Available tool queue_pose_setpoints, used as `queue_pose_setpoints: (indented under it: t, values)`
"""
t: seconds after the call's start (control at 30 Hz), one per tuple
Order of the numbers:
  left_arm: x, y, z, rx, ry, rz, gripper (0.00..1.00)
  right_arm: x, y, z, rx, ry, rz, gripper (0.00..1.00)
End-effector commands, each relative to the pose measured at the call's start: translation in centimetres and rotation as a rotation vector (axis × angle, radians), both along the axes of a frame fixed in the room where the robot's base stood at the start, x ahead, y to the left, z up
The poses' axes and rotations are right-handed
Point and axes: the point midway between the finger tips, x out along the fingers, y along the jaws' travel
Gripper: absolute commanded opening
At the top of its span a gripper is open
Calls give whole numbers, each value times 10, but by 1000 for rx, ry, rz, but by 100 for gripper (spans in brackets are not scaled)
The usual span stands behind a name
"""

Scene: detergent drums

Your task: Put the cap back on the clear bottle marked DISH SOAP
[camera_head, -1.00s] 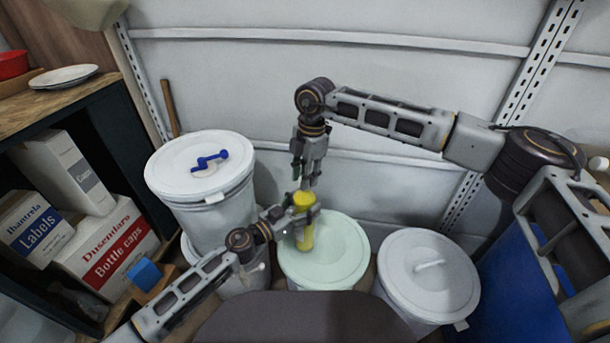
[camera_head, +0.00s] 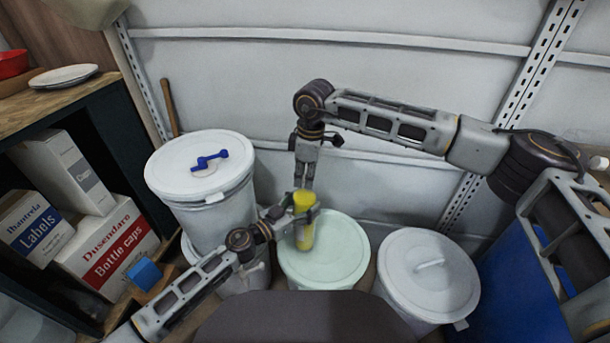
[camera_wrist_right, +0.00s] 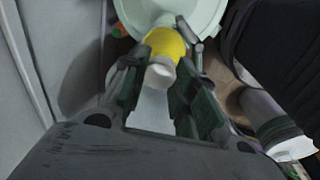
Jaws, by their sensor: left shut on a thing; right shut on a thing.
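A bottle filled with yellow (camera_head: 305,238) stands on the pale green drum lid (camera_head: 340,262); no marking on it is readable. It also shows in the right wrist view (camera_wrist_right: 166,42). My left gripper (camera_head: 303,213) is shut around the bottle's upper part from the left. My right gripper (camera_head: 304,184) points straight down over the bottle's top, its fingers close together. In the right wrist view, a whitish cap (camera_wrist_right: 160,73) sits between the right fingertips, at the bottle's top. I cannot tell whether the cap is seated on the neck.
A white drum (camera_head: 428,272) with a handled lid stands to the right. Another white drum (camera_head: 205,185) with a blue tool on its lid stands at the left. Shelves with boxes (camera_head: 105,240) fill the far left. The panelled wall is close behind the right gripper.

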Motion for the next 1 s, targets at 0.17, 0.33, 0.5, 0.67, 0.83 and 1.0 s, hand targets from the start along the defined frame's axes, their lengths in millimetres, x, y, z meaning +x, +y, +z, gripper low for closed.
queue_pose_setpoints:
  t: [0.17, 0.33, 0.5, 0.67, 0.83, 1.0]
  values:
    - [0, 0, 0, 1, 0, 0, 0, 0, 0, 1, 2, -1, -67, 20]
    - [0, 0, 0, 1, 0, 0, 0, 0, 0, 1, 2, -1, -73, 20]
    - [0, 0, 0, 1, 0, 0, 0, 0, 0, 1, 2, -1, -72, 32]
    - [0, 0, 0, 1, 0, 0, 0, 0, 0, 0, 2, -1, -72, 49]
    - [0, 0, 0, 1, 1, 0, 0, 0, 0, 0, 1, -1, -71, 49]
    - [0, 0, 0, 1, 1, 0, 0, 0, 0, 2, 1, -1, -71, 49]
